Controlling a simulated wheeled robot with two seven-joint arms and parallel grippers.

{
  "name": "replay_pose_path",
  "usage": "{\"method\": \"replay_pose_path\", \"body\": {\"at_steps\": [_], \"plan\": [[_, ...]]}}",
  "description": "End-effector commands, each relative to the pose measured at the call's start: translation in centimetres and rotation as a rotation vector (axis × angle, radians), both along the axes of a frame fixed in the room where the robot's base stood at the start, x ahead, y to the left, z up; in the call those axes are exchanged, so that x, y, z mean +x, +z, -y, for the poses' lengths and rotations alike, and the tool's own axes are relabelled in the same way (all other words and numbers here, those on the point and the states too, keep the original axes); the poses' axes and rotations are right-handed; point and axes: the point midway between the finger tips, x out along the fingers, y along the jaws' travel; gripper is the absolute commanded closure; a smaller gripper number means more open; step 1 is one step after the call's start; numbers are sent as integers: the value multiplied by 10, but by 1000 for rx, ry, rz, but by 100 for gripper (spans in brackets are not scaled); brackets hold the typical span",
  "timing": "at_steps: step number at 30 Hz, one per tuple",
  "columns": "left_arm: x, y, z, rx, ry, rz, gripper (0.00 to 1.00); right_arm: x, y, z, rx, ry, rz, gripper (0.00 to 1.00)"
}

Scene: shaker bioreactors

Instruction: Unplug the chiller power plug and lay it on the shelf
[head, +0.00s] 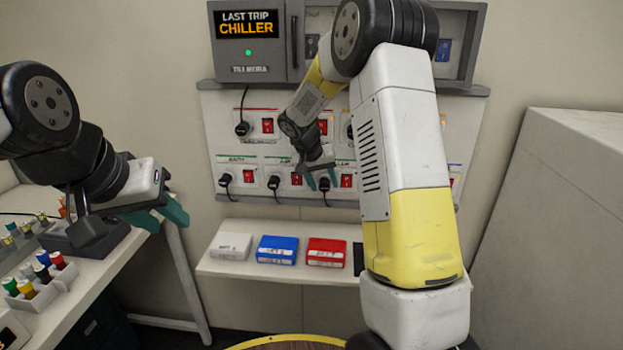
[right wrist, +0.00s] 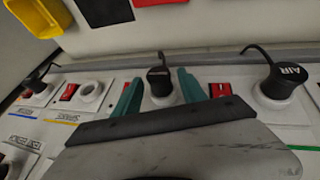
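The power panel (head: 240,155) on the wall carries two rows of sockets with black plugs and red switches. My right gripper (head: 322,181) is at the lower row. Its teal fingers stand open on either side of a black plug (right wrist: 160,82), with small gaps between; the plug also shows in the head view (head: 324,185). I cannot read this plug's name. The neighbouring plug (right wrist: 283,80) is marked AIR. The white shelf (head: 215,268) is below the panel. My left gripper (head: 160,214) is empty and appears open by the left bench.
White, blue (head: 276,250) and red (head: 327,252) boxes sit on the shelf, with a dark item at its right. A display (head: 247,24) above reads LAST TRIP CHILLER. Racks of coloured vials (head: 40,278) stand on the left bench. My right arm hides part of the panel.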

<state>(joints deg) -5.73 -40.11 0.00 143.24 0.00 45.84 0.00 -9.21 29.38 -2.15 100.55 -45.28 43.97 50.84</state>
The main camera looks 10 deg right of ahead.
Motion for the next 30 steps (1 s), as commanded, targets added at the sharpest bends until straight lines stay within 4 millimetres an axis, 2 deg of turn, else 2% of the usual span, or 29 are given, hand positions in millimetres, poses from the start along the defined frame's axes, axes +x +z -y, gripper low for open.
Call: {"method": "replay_pose_path", "body": {"at_steps": [1,6,7,30], "plan": [[0,0,0,0,0,0,64,0,0,0,0,0,0,63],[0,0,0,0,0,0,64,0,0,0,0,0,0,97],[0,0,0,0,0,0,64,0,0,0,0,0,0,100],[0,0,0,0,0,0,64,-13,0,-4,1,1,1,100]]}}
